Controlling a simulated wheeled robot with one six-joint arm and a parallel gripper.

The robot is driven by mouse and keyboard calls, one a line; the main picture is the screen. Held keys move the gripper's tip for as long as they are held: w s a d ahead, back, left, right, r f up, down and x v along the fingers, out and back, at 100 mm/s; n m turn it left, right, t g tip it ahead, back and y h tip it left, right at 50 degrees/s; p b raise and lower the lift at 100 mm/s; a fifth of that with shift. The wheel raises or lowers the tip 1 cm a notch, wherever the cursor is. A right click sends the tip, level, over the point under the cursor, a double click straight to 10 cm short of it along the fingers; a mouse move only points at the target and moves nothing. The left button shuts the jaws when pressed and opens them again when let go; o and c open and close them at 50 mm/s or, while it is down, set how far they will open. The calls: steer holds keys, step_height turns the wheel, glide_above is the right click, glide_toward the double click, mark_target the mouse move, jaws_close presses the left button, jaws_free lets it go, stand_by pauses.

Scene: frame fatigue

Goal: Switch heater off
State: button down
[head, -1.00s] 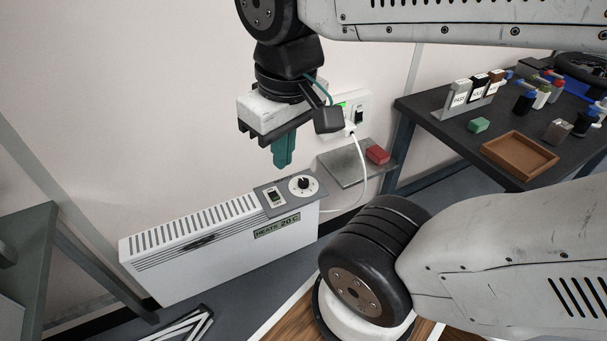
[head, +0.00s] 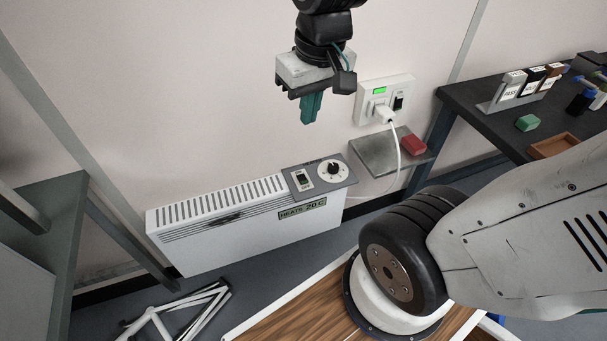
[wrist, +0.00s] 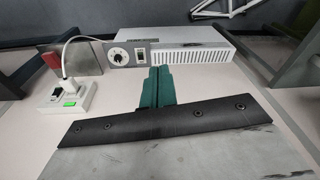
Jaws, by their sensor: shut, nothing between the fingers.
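The white heater (head: 240,225) stands low against the wall, with a vented top and a label reading "HEATS 20 C". A grey panel at its right end carries a rocker switch (head: 303,178) and a round dial (head: 334,173). In the wrist view the switch (wrist: 141,57) and the dial (wrist: 119,57) show beyond the fingers. My gripper (head: 311,108) points down above the heater's right end, its green fingers together and empty, apart from the panel. The fingers also show in the wrist view (wrist: 156,87). I cannot tell the switch's position.
A wall socket (head: 385,100) with a green light, a switch and a plugged white cord is right of my gripper. Below it a grey shelf (head: 375,155) holds a red block (head: 413,145). A dark table (head: 480,110) is at right, a grey-green bench (head: 60,215) at left.

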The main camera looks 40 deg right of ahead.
steer(key=w+d+f, duration=0.3)
steer(key=w+f, duration=0.5)
steer(key=w, duration=0.2)
steer(key=w+d+f, duration=0.3)
steer(key=f, duration=0.5)
steer(key=w+d+f+m, duration=0.1)
steer(key=w+d+f, duration=0.2)
steer(key=f, duration=0.4)
steer(key=w+d+f+m+t, duration=0.1)
steer(key=w+d+f, duration=0.2)
steer(key=f, duration=0.5)
steer(key=shift+d+f+h, duration=0.35)
steer(key=shift+d+h, duration=0.05)
steer(key=shift+w, duration=0.1)
